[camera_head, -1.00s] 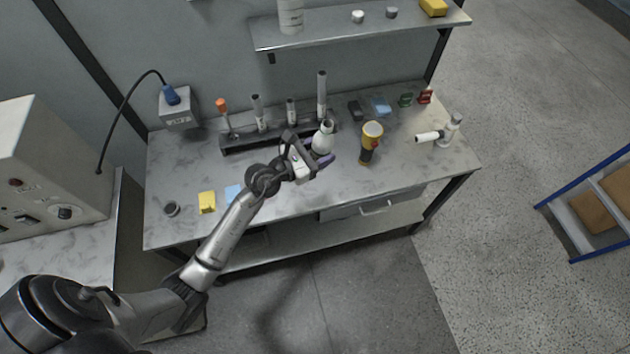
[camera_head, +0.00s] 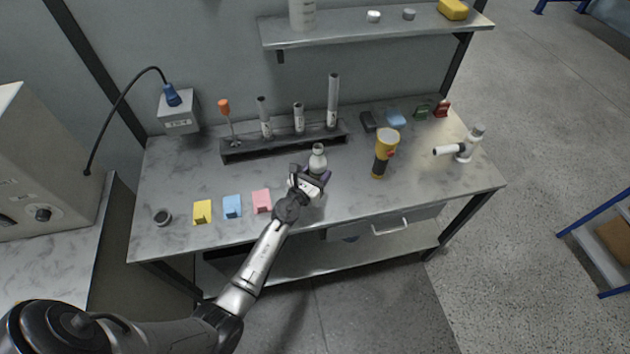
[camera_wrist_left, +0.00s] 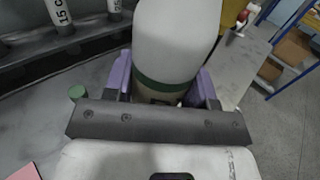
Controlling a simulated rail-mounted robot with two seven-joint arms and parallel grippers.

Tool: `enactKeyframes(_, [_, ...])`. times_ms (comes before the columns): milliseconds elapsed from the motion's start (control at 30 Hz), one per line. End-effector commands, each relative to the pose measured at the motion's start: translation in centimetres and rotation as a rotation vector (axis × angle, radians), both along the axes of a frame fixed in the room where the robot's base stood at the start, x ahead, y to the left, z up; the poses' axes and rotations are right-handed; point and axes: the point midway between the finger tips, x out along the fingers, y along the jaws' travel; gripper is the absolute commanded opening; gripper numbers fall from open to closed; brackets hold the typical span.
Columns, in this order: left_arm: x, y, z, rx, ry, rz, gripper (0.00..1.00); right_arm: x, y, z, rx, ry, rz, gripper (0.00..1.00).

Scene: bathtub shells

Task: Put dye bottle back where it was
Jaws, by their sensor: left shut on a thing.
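The dye bottle (camera_head: 318,160) is white with a rounded body and a narrower neck, and stands about upright in my left gripper (camera_head: 313,176). In the left wrist view the bottle (camera_wrist_left: 174,45) fills the space between the purple fingers, with a dark green band near its base. The gripper (camera_wrist_left: 165,88) is shut on it. The bottle is in front of the dark rack's right part, over the marble-look worktop (camera_head: 340,198). Whether its base touches the worktop is hidden. My right gripper is not in view.
A dark rack (camera_head: 285,142) with several cylinders stands behind.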

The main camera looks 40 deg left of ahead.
Motion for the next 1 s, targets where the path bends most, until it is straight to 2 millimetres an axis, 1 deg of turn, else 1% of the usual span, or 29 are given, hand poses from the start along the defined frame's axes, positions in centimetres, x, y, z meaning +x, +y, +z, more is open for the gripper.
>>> enactKeyframes(33, [0.8, 0.9, -1.3, 0.003, -0.002, 0.0, 0.23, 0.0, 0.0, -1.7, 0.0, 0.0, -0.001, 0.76])
enactKeyframes(100, [1.6, 1.7, -1.9, 0.001, -0.002, 0.0, 0.23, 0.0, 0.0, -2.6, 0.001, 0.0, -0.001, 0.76])
enactKeyframes(200, [2.4, 2.6, -2.5, 0.0, -0.002, 0.0, 0.23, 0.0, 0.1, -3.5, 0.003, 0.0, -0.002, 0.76])
enactKeyframes(333, [3.0, 3.4, -2.9, 0.001, -0.001, 0.0, 0.23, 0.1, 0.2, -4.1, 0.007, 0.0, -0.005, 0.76])
enactKeyframes(567, [3.3, 3.6, -3.2, 0.0, -0.001, -0.001, 0.23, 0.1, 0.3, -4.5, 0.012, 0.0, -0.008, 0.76])
enactKeyframes(667, [3.2, 3.6, -4.1, -0.001, -0.001, -0.001, 0.23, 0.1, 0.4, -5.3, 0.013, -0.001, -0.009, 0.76])
enactKeyframes(900, [3.2, 3.6, -6.9, -0.001, 0.0, -0.001, 0.23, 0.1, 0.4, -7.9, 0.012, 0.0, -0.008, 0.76])
enactKeyframes(1000, [3.2, 3.6, -7.0, 0.0, -0.001, -0.001, 0.23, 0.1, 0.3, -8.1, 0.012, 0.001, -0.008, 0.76])
